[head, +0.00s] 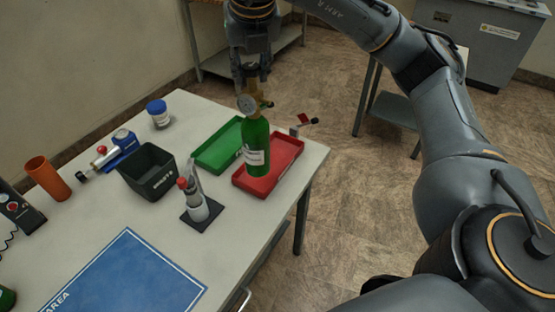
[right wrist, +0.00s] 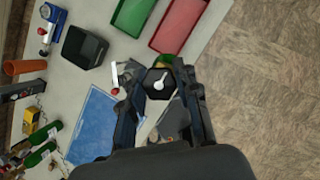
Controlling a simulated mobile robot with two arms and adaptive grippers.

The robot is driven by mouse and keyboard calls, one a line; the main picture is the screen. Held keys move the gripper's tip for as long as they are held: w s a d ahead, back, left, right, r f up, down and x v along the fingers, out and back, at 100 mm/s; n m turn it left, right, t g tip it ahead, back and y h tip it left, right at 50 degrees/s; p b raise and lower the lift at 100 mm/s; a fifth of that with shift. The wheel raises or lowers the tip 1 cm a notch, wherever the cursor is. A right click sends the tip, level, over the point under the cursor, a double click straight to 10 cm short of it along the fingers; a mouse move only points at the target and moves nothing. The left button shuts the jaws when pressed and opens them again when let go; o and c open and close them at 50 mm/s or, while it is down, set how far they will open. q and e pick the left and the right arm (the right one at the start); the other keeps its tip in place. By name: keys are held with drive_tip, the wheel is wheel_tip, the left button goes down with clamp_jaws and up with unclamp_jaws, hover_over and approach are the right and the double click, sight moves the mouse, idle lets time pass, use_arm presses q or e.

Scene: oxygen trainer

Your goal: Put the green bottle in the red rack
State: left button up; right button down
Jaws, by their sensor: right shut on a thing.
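The green bottle (head: 256,150) is upright, with a brass valve and a round gauge (head: 247,104) on top. My right gripper (head: 250,82) is shut on its valve end from above. The gauge also shows between the fingers in the right wrist view (right wrist: 158,84), where most of the bottle is hidden. The red rack (head: 288,158) is a shallow tray on the table's right side. In the head view the bottle's lower end overlaps the rack; I cannot tell whether it touches the rack floor. It also shows at the top of the wrist view (right wrist: 180,24). My left gripper is not in view.
A green tray (head: 215,148) lies left of the red rack. A black bin (head: 148,172), a grey device on a dark base (head: 198,205), a blue-lidded jar (head: 158,113) and an orange cup (head: 48,178) stand nearby. A blue mat (head: 125,280) lies in front.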

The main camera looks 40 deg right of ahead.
drive_tip(key=shift+w+d+f, duration=0.15)
drive_tip(key=shift+w+d, duration=0.2)
drive_tip(key=shift+d, duration=0.1)
drive_tip(key=w+d+f+p, duration=0.3)
drive_tip(key=w+d+f, duration=0.6)
drive_tip(key=f, duration=0.3)
drive_tip(key=shift+w+f, duration=0.25)
drive_tip(key=shift+w, duration=0.1)
drive_tip(key=shift+a+f, duration=0.1)
drive_tip(key=shift+f, duration=0.05)
drive_tip(key=c, duration=1)
unclamp_jaws()
drive_tip(key=shift+s, duration=0.1)
